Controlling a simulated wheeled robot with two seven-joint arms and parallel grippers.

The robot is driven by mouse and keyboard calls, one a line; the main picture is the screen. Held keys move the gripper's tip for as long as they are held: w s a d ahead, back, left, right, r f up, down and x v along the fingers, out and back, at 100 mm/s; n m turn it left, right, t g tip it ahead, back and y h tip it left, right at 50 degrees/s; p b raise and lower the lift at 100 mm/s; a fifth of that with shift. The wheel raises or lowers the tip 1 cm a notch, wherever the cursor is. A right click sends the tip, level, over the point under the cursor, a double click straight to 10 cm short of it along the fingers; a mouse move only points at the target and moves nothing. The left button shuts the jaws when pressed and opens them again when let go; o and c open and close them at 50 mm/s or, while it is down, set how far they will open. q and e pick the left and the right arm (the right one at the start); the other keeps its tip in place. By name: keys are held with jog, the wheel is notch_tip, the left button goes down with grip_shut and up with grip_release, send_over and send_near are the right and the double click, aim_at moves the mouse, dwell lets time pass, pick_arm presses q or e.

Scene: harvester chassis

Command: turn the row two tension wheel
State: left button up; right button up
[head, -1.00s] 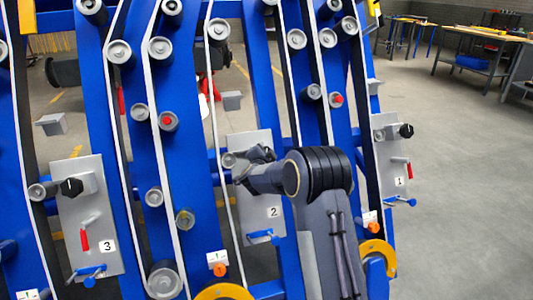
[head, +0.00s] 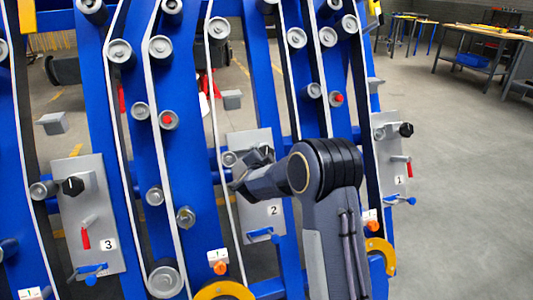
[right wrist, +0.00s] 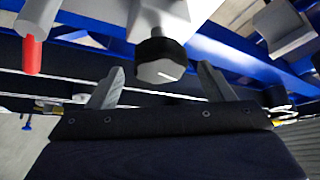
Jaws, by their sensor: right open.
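The row two plate (head: 263,217) is grey and carries a "2" label. In the head view my right gripper (head: 262,156) is at its upper part and hides the tension wheel there. My right gripper (right wrist: 161,80) is open, with one finger on each side of the knob's front end. Gaps show between both fingers and the knob. How deep it sits between them is hard to tell. My left gripper is not in view.
A red handle (right wrist: 32,52) is left of the knob in the right wrist view. The row three plate (head: 87,215) and row one plate (head: 391,160) have similar black knobs. Blue frame bars, rollers and white belts surround the plate. The floor (head: 460,190) at right is clear.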

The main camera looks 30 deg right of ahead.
jog(key=shift+v, duration=1.65)
jog(key=shift+d, duration=0.1)
jog(key=s+a+r+n+y, duration=0.4)
jog(key=s+a+n+y, duration=0.15)
jog(key=s, duration=0.25)
jog(key=s+a+r+n+y, duration=0.4)
jog(key=s+a+y, duration=0.3)
jog(key=s, duration=0.2)
jog(key=s+a+f+n+g, duration=0.2)
jog(key=s, duration=0.6)
jog(key=s+a+f+n+g+y, duration=0.1)
jog(key=s+a+f+n+g, duration=0.15)
jog(key=s, duration=0.55)
jog(key=s+a+f+n+g, duration=0.1)
jog(key=s+f+n+g, duration=0.15)
jog(key=s, duration=0.55)
notch_tip(320, 180, up, 24)
jog(key=p, duration=2.4)
jog(key=shift+w+t+p, duration=0.25)
jog(key=shift+t+p, duration=0.05)
jog(key=shift+p, duration=0.05)
